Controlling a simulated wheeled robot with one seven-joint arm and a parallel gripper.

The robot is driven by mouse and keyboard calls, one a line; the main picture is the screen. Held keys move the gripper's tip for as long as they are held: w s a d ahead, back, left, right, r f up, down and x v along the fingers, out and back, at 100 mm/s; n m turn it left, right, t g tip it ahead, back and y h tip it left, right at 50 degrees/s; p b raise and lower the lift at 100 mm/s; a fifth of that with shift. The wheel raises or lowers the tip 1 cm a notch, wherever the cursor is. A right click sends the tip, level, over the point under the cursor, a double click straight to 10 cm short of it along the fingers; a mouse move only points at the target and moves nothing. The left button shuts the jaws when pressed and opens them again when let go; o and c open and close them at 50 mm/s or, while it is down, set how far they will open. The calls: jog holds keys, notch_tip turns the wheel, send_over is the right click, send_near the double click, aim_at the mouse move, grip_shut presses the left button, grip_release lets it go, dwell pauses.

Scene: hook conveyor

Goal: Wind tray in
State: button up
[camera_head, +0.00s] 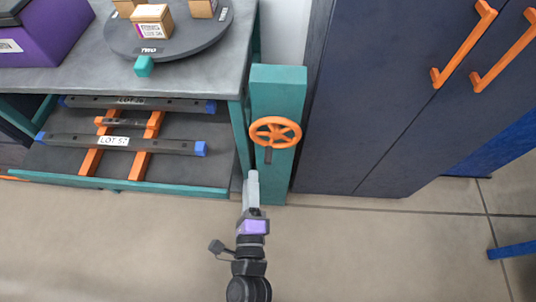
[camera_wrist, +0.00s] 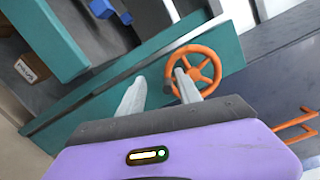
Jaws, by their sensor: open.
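An orange handwheel (camera_head: 276,131) with spokes is mounted on the front of a teal post (camera_head: 276,90). A short dark handle (camera_head: 268,155) hangs from its lower rim. The tray (camera_head: 55,163) is a grey surface with a teal front edge, low under the worktop to the left of the post. My gripper (camera_head: 252,177) is open and empty, just below and left of the wheel. In the wrist view, the fingers of my gripper (camera_wrist: 158,84) are spread apart. The right finger overlaps the left side of the wheel (camera_wrist: 210,67); contact cannot be told.
Dark bars (camera_head: 170,146) with blue ends lie across orange supports (camera_head: 93,157) on the tray. The worktop (camera_head: 75,62) above carries a round turntable (camera_head: 190,45) with boxes and a purple bin (camera_head: 50,35). A dark cabinet (camera_head: 400,110) with orange handles stands right. The front floor is clear.

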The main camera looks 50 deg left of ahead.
aim_at(268, 163)
jog(key=w+n, duration=0.1)
jog(key=n, duration=0.6)
jog(key=w+d+n+t, duration=0.1)
jog(key=n, duration=0.6)
jog(key=w+f+n+p, duration=0.1)
jog(key=n, duration=0.6)
jog(key=shift+w+d+h, duration=0.15)
jog(key=shift+w+h, duration=0.25)
jog(key=b+x, duration=0.1)
jog(key=x, duration=0.6)
jog(key=shift+d+r, duration=0.1)
grip_shut()
